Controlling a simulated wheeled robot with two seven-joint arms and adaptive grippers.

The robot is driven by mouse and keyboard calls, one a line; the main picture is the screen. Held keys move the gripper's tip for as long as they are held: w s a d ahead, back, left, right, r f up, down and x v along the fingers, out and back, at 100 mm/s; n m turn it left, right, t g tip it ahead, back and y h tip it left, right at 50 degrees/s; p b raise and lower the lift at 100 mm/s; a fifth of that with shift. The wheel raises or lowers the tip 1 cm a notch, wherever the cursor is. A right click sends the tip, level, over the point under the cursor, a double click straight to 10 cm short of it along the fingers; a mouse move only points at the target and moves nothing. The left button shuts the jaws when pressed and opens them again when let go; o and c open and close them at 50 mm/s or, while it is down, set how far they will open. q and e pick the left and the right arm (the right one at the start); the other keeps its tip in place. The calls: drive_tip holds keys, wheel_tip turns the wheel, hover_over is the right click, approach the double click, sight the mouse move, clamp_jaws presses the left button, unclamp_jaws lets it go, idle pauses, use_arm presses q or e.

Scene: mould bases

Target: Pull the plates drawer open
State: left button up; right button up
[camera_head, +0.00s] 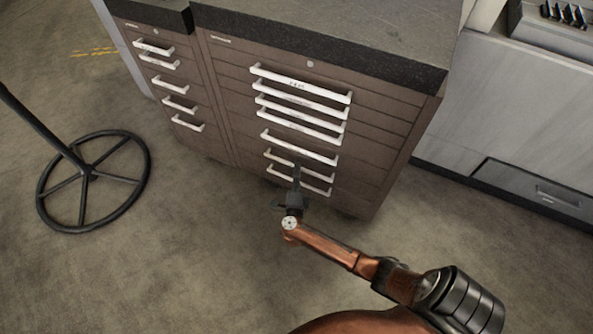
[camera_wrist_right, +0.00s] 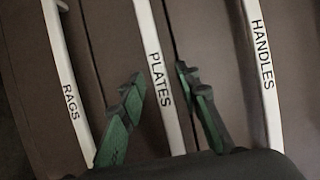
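The plates drawer's white handle (camera_wrist_right: 153,60), marked PLATES, runs down the middle of the right wrist view. In the head view it appears to be the second handle from the bottom (camera_head: 318,174) of the wide brown cabinet. My right gripper (camera_wrist_right: 159,76) is open, with one green-padded finger on each side of this handle. I cannot tell whether either finger touches it. In the head view the right gripper (camera_head: 297,172) is at the lower drawers and hides part of their handles. The plates drawer looks shut. My left gripper is out of view.
The RAGS handle (camera_wrist_right: 68,85) and HANDLES handle (camera_wrist_right: 262,75) flank the plates handle. A narrower drawer column (camera_head: 165,95) stands at left. A black wheel-shaped stand base (camera_head: 92,178) is on the floor at left. The floor before the cabinet looks clear, apart from my arm.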

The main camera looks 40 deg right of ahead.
drive_tip(key=shift+c, duration=0.5)
clamp_jaws()
